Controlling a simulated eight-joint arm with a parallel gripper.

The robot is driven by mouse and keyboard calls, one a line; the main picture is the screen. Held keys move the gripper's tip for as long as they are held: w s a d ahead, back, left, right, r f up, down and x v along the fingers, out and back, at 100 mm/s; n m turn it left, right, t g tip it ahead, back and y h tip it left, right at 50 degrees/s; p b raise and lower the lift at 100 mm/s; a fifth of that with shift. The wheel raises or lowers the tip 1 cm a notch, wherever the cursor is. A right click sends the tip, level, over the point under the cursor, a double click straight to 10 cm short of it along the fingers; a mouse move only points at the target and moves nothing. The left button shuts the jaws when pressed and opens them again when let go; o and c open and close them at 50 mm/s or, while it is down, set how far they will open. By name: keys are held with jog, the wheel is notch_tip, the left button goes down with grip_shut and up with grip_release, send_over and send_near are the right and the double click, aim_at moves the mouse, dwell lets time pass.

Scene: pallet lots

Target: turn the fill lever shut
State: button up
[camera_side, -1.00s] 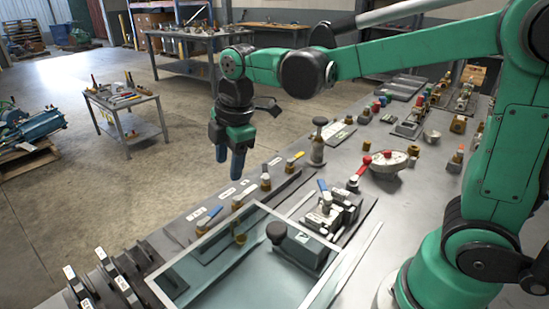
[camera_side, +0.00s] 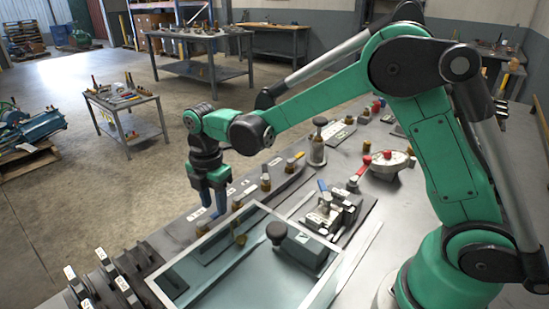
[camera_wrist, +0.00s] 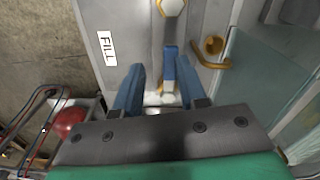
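The fill lever's blue handle (camera_wrist: 169,68) shows in the wrist view, to the right of a white label (camera_wrist: 107,48) reading FILL. My gripper (camera_wrist: 160,75) is open, with its blue fingers on either side of the handle. The handle lies nearer the right finger, with a clear gap to the left one; I cannot tell whether the right finger touches it. In the side view my gripper (camera_side: 213,204) points down over the near left part of the bench, and its fingers largely hide the lever there.
A brass fitting with a yellow handle (camera_wrist: 213,48) stands right of the fill lever. A glass-walled box (camera_side: 185,277) is close to its right. Black slotted blocks (camera_side: 120,272) with labels stand nearer the camera. A red-handled valve (camera_side: 360,170) is farther right.

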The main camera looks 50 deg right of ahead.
jog(key=shift+s+a+f+m, duration=0.1)
jog(key=shift+s+f+m, duration=0.3)
jog(key=shift+m, duration=0.5)
jog(key=n, duration=0.1)
jog(key=w+n, duration=0.1)
jog(key=shift+n, duration=0.4)
jog(key=n, duration=0.1)
jog(key=w+n, duration=0.1)
jog(key=n, duration=0.1)
jog(key=shift+a, duration=0.3)
jog(key=s+d+r+m+t, duration=0.4)
jog(key=s+r+m, duration=0.3)
jog(key=r+m, duration=0.45)
jog(key=s+d+f+m+t, duration=0.2)
jog(key=s+m, duration=0.4)
jog(key=m, duration=0.6)
jog(key=shift+s+d+f+t, duration=0.25)
jog(key=shift+d+t, duration=0.1)
jog(key=shift+t, duration=0.15)
jog(key=shift+w+m, duration=0.1)
jog(key=shift+m, duration=0.15)
